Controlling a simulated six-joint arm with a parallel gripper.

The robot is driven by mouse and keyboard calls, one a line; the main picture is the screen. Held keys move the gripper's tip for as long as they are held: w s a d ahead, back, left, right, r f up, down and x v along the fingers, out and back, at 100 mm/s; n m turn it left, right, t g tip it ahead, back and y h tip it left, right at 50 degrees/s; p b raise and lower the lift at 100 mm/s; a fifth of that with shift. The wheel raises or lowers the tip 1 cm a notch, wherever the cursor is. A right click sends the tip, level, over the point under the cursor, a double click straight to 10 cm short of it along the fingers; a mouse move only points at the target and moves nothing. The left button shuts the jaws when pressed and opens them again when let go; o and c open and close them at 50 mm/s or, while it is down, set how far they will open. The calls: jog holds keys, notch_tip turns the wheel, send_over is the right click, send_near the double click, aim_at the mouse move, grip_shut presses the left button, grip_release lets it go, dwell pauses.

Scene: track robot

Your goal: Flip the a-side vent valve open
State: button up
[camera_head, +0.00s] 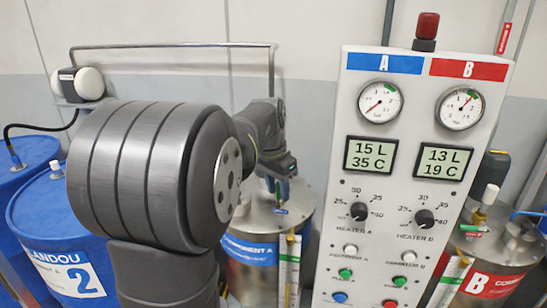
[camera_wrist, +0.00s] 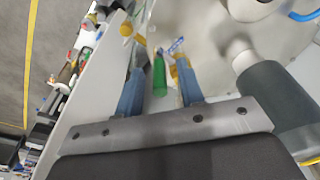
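The component A tank (camera_head: 240,265) stands left of the control panel, partly hidden behind my arm. Its metal lid (camera_head: 262,218) carries a small fitting with a blue lever (camera_head: 281,211), seemingly the vent valve; I cannot read its position. My gripper (camera_head: 284,180) is just above this fitting. In the wrist view my gripper (camera_wrist: 160,62) is open, its two blue fingers apart. A green part (camera_wrist: 159,75) lies between the fingers in that view, with the blue lever (camera_wrist: 175,47) just beyond the fingertips. I cannot tell whether either finger touches them.
The control panel (camera_head: 415,180) with gauges and knobs stands close to the right of my gripper. A dark grey cylinder (camera_wrist: 278,105) is close on the right in the wrist view. The B tank (camera_head: 500,248) is right of the panel. Blue drums (camera_head: 55,230) stand left.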

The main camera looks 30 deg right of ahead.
notch_tip(320, 180, up, 15)
jog(key=a, duration=0.2)
jog(key=shift+s+a, duration=0.15)
jog(key=shift+a, duration=0.05)
dwell(0.4)
jog(key=d+f, duration=0.1)
jog(key=f, duration=1)
jog(key=d+f, duration=0.1)
jog(key=f, duration=0.5)
jog(key=shift+d, duration=0.35)
